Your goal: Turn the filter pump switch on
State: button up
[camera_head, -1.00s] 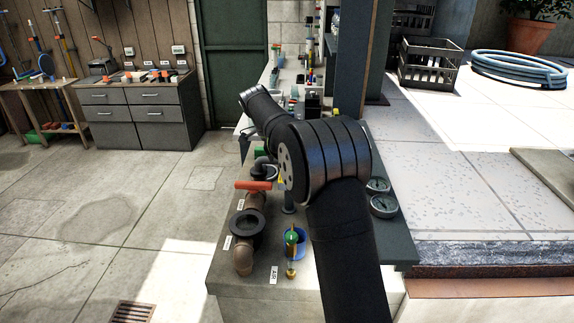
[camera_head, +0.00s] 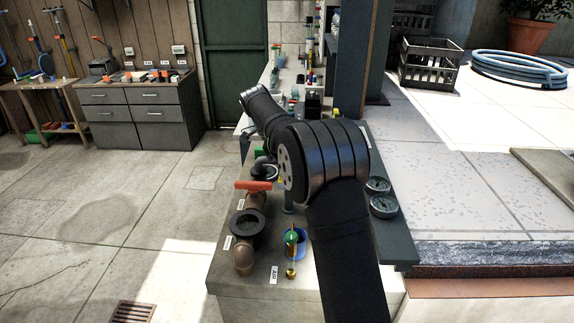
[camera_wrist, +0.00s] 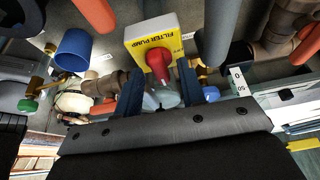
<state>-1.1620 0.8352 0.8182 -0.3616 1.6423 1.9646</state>
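In the wrist view, a white and yellow switch box (camera_wrist: 135,40) is labelled FILTER PUMP. A red switch handle (camera_wrist: 158,62) stands out from its face. My gripper (camera_wrist: 160,78) has two dark blue fingers, which are apart. The red handle appears in the gap between them, with the box beyond; I cannot tell whether either finger touches it. The handle's on or off position is not readable. In the head view, the gripper and the switch box are hidden behind my arm.
Close by in the wrist view are a blue cup (camera_wrist: 73,50), orange bars (camera_wrist: 95,15) and a grey pipe (camera_wrist: 218,30). In the head view, an orange-handled valve (camera_head: 253,185) and gauges (camera_head: 383,206) sit on the counter (camera_head: 255,295) around my arm.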

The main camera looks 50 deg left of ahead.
jog(key=v, duration=1.2)
jog(key=shift+f, duration=0.15)
dwell(0.4)
jog(key=x, duration=1.1)
jog(key=shift+w+d+f, duration=0.15)
jog(key=shift+w+f, duration=0.05)
jog(key=shift+f, duration=0.05)
